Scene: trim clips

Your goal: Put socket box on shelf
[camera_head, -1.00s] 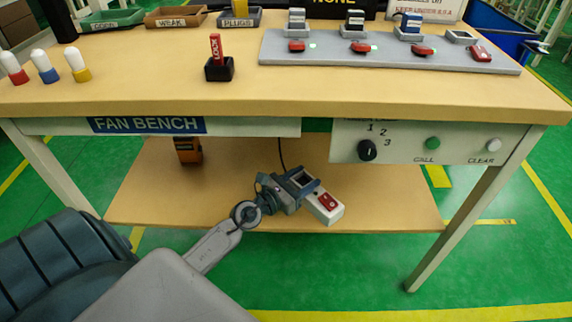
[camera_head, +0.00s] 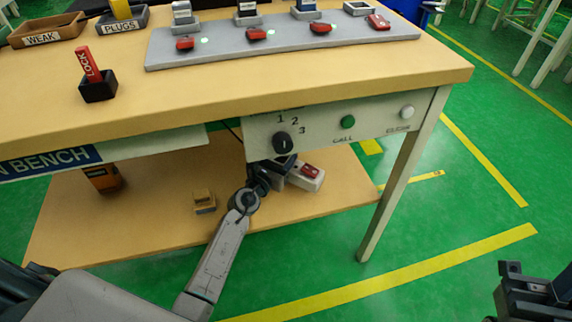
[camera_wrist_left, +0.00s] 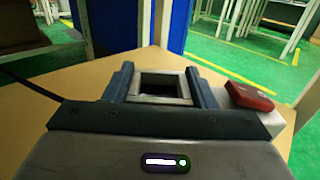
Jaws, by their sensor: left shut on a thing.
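The socket box (camera_head: 309,180) is a pale box with a red rocker switch, and a dark cord hangs behind it. My left gripper (camera_head: 272,172) is shut on it under the bench's front panel, over the right part of the wooden lower shelf (camera_head: 150,215). In the left wrist view the left gripper's fingers (camera_wrist_left: 161,87) clasp the box's square socket frame (camera_wrist_left: 187,88), with the red switch (camera_wrist_left: 250,96) to the right. Whether the box touches the shelf (camera_wrist_left: 85,82) I cannot tell. My right gripper (camera_head: 535,290) is at the lower right, away from the bench; its jaw opening is unclear.
A small tan block (camera_head: 204,202) and an orange device (camera_head: 102,178) are on the shelf. The front panel (camera_head: 325,135), with a knob and buttons, is close above my left gripper. A bench leg (camera_head: 400,175) stands to the right. The shelf middle has free room.

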